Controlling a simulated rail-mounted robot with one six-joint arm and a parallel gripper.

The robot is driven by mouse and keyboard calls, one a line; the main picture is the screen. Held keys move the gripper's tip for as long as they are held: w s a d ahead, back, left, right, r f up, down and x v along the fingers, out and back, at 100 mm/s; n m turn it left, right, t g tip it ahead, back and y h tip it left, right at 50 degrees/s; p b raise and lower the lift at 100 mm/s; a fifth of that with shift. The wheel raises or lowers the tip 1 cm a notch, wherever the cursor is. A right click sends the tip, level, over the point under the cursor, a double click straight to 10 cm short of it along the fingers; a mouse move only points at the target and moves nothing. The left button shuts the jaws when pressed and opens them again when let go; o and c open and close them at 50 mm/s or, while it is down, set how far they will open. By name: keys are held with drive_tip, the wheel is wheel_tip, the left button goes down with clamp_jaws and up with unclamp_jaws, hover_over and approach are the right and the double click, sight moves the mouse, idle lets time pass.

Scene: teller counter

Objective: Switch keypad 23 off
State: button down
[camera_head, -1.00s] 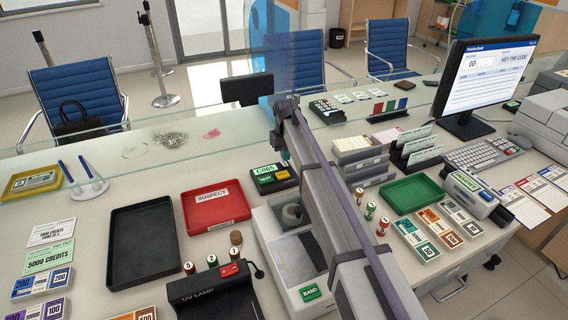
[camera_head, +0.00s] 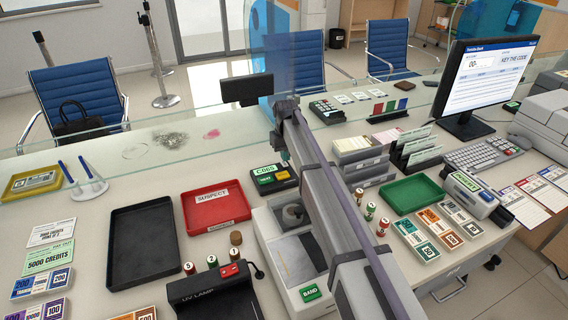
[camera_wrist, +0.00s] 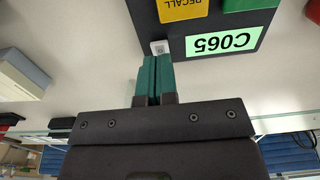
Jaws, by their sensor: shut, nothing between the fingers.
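A dark box (camera_wrist: 215,35) with a pale green label reading C065 fills the top of the wrist view, upside down. It has a yellow RECALL button (camera_wrist: 183,8) and a green button (camera_wrist: 250,4). A small white switch (camera_wrist: 159,47) sits at its edge; its on or off position is too small to tell. No number 23 is readable on it. The same box (camera_head: 285,185) shows in the head view. My gripper (camera_wrist: 152,58) is shut and empty, its teal fingertips at or just short of the switch; contact is unclear.
A red SUSPECT tray (camera_head: 216,224) and a black tray (camera_head: 142,262) lie left of the box. A grey machine (camera_head: 280,222) stands in front of it. Another keypad (camera_head: 327,110) sits beyond, near the glass screen (camera_head: 200,154).

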sight(285, 165)
drive_tip(key=shift+f+b, duration=1.3)
idle(0.8)
drive_tip(key=shift+r, duration=0.1)
wheel_tip(285, 165, up, 7)
drive_tip(key=p, duration=0.7)
drive_tip(key=shift+s, duration=0.15)
drive_tip(key=s+d+m, duration=0.1)
drive_tip(key=s+d, duration=0.7)
drive_tip(key=s, duration=0.4)
drive_tip(key=s+d+r+m+p, duration=0.1)
drive_tip(key=s+d+m, duration=0.1)
drive_tip(key=s+d, duration=0.5)
drive_tip(key=s+d+m+p, duration=0.1)
drive_tip(key=s+d, duration=0.7)
drive_tip(key=s, duration=0.8)
drive_tip(key=shift+s+d+r+m, duration=0.3)
drive_tip(key=shift+r+m, duration=0.05)
drive_tip(key=shift+m, duration=0.35)
